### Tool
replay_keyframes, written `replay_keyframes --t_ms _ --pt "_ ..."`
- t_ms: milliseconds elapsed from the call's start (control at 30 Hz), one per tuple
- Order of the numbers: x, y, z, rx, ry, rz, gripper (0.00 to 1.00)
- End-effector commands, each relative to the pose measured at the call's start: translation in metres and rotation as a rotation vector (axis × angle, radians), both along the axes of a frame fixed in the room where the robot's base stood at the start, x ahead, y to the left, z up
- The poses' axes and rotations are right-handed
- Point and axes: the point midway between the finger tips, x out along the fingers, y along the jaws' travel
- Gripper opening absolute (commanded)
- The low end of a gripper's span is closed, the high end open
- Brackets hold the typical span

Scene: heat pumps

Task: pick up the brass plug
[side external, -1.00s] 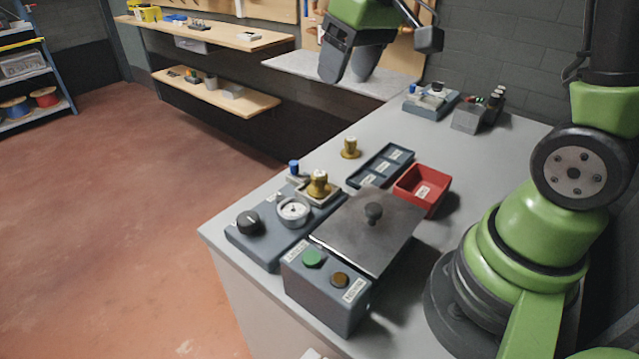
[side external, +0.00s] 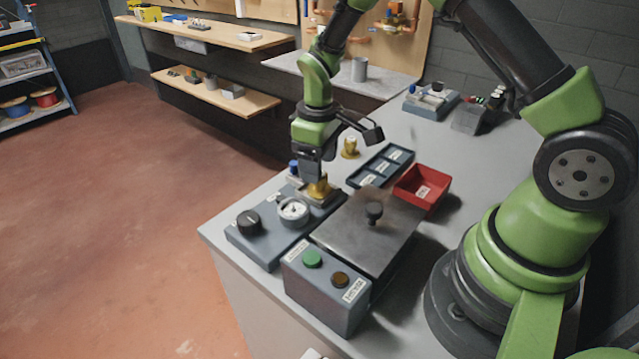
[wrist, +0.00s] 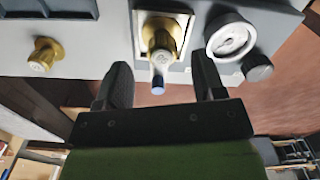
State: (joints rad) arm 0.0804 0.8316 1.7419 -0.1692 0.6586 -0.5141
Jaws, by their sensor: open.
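One brass plug (side external: 318,188) sits upright in a square pale seat on the grey gauge unit; in the wrist view the plug (wrist: 160,38) lies just past my fingertips, roughly centred between them. A second brass piece (side external: 349,148) stands apart on the bench behind; it also shows at left in the wrist view (wrist: 45,54). My gripper (side external: 313,178) points down over the seated plug, partly hiding it. In the wrist view my gripper (wrist: 161,68) has its fingers apart with no brass gripped. Whether the fingers straddle the plug, I cannot tell.
A small blue-tipped lever (wrist: 157,84) shows between my fingers, beside the seat. A gauge (side external: 293,211) and black knob (side external: 249,222) are on the same unit. A lidded box (side external: 368,230), a dark tray (side external: 363,180) and a red bin (side external: 421,187) stand close by.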

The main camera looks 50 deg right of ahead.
Motion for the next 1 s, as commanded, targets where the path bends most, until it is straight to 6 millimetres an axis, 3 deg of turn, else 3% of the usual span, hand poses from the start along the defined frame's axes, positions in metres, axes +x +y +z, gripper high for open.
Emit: replay_keyframes --t_ms 200,467,500,767,800,1000 --pt "-0.005 0.002 -0.032 0.001 0.004 -0.001 0.63" --pt "-0.004 0.002 -0.036 0.000 0.000 -0.001 0.63" --pt "-0.004 0.002 -0.036 0.000 0.000 -0.001 0.61" --pt "-0.004 0.002 -0.036 0.000 0.000 -0.001 0.04" --pt "-0.004 0.002 -0.036 0.000 0.000 -0.001 0.00" --pt "-0.003 0.002 -0.034 0.000 -0.001 -0.001 0.00"
